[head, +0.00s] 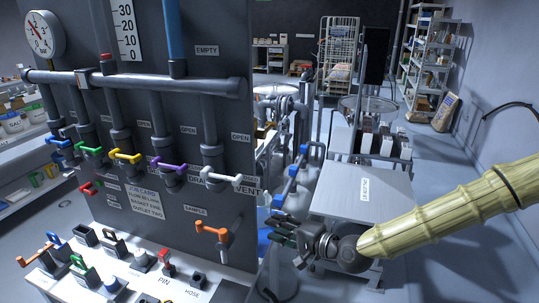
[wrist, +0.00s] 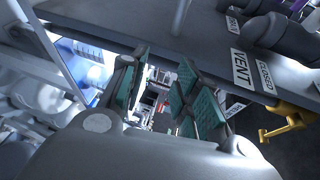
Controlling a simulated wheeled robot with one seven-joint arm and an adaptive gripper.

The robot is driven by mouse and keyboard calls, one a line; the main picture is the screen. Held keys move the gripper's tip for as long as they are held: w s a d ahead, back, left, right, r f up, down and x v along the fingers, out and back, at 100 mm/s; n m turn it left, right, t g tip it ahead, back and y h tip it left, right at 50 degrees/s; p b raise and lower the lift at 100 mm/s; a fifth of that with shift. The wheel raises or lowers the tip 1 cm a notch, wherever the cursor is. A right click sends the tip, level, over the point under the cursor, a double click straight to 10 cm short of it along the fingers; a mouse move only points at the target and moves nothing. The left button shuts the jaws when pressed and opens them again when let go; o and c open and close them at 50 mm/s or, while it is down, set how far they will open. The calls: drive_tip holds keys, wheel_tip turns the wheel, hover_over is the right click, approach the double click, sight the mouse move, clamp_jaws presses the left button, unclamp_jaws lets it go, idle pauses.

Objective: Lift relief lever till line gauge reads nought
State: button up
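A round white dial gauge (head: 41,35) with a red needle is at the panel's upper left; its reading is too small to tell. Blue (head: 58,141), green (head: 88,151), yellow (head: 125,157), purple (head: 169,167) and white (head: 220,174) levers line the pipes. A red lever (head: 90,188) is lower left and an orange lever (head: 213,232) lower right. I cannot tell which is the relief lever. My gripper (head: 282,230) is right of the panel's edge, apart from the levers. In the wrist view, its teal-padded fingers (wrist: 160,80) are apart with nothing held.
The dark panel (head: 150,215) stands above a white bench with several small coloured fittings. A VENT label (wrist: 240,68) and a yellow-orange handle (wrist: 288,122) show at right in the wrist view. A grey-topped table (head: 362,190) is beside my arm. Open floor lies at the right.

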sight(270, 126)
drive_tip(key=w+d+r+t+y, duration=0.2)
drive_tip(key=w+d+r, duration=0.1)
drive_tip(key=r, duration=0.8)
drive_tip(key=w+d+r+t+y, duration=0.1)
drive_tip(key=w+d+r+t, duration=0.15)
drive_tip(key=r, duration=0.95)
drive_tip(key=shift+m+g, duration=0.4)
drive_tip(key=shift+g, duration=0.05)
drive_tip(key=shift+f+p+x, duration=0.2)
drive_tip(key=shift+p+x, duration=2.5)
drive_tip(key=shift+x, duration=2.85)
drive_tip(key=shift+w, duration=0.1)
clamp_jaws()
